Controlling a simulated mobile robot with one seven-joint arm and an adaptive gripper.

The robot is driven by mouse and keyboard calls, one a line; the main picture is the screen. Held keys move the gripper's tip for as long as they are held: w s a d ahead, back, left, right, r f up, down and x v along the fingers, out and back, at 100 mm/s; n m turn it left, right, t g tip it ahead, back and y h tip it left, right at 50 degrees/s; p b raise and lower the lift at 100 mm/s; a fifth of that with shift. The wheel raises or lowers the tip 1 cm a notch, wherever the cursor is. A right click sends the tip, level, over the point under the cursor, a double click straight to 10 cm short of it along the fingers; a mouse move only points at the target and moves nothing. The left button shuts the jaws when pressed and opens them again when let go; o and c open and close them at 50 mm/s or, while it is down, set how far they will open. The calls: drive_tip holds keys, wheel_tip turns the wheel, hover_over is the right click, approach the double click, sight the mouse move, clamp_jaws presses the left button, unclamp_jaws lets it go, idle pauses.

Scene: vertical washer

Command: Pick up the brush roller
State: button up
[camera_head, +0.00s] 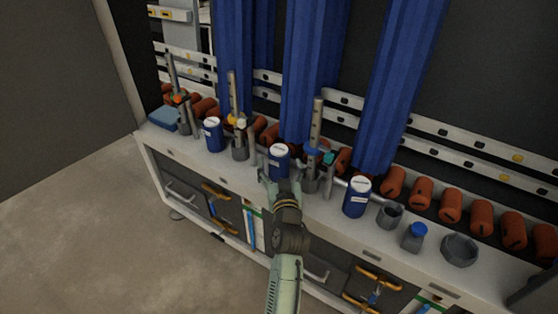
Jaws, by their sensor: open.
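My gripper (280,181) is open, low over the front part of the white counter. Its fingers are just in front of a blue can with a white label (279,162); I cannot tell if they touch it. No single thing is clearly marked as the brush roller. Tall blue ribbed rollers stand upright behind the counter, one at the left (235,60), one in the middle (306,75) and one at the right (396,85). Several short orange-brown cylinders (451,207) line the back of the counter.
The white counter (440,262) has drawers below. Grey holders with upright metal bars stand near my gripper, one at the left (239,150) and one at the right (311,180). Another blue can (357,197) and a dark grey cup (459,250) stand to the right. The floor (90,220) is clear.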

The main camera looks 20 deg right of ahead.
drive_tip(key=shift+x, duration=1.15)
drive_tip(key=shift+c, duration=0.5)
drive_tip(key=c, duration=1.2)
drive_tip(key=shift+c, duration=0.3)
drive_tip(key=shift+r, duration=0.15)
